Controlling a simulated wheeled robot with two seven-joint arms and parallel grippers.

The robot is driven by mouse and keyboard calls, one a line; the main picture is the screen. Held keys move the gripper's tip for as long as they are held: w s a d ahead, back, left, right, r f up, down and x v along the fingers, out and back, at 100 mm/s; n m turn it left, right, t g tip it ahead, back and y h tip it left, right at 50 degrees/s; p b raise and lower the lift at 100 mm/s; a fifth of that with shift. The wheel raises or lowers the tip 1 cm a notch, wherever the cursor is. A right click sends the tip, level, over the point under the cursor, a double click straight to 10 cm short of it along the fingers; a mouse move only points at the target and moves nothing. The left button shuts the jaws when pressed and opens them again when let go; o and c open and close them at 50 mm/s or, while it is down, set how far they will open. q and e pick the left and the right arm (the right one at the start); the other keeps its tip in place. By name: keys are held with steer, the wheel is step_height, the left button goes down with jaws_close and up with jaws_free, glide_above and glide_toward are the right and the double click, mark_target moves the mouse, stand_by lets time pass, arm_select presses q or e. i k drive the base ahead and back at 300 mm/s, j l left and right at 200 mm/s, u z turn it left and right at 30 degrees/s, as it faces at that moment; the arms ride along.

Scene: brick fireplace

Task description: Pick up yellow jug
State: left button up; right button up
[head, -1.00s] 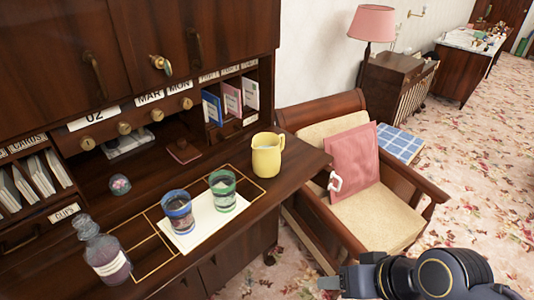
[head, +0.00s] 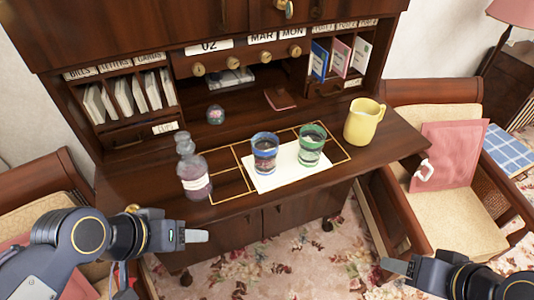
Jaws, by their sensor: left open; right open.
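The yellow jug (head: 362,122) stands upright at the right end of the dark wooden desk top, with its handle to the right. My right gripper (head: 392,268) is at the lower right, in front of and below the jug, well apart from it. It is open and empty. My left gripper (head: 190,236) is at the lower left, in front of the desk's edge and below the bottle. It is open and empty. Both grippers are seen from the side, so the gap between their fingers hardly shows.
A blue-rimmed glass (head: 265,153) and a green-rimmed glass (head: 311,146) stand on white paper (head: 284,178) left of the jug. A purple bottle (head: 194,172) stands further left. Armchairs flank the desk; the right one (head: 455,215) holds a pink cushion (head: 450,155).

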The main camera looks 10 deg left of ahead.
mark_target(359, 127)
steer(key=i+l, duration=0.2)
steer(key=l, duration=0.25)
steer(key=i+l, duration=0.2)
steer(key=l, duration=0.2)
steer(key=i+l, duration=0.2)
steer(key=l, duration=0.25)
steer(key=i+l+z, duration=0.1)
steer(key=l, duration=0.3)
steer(key=i, duration=0.1)
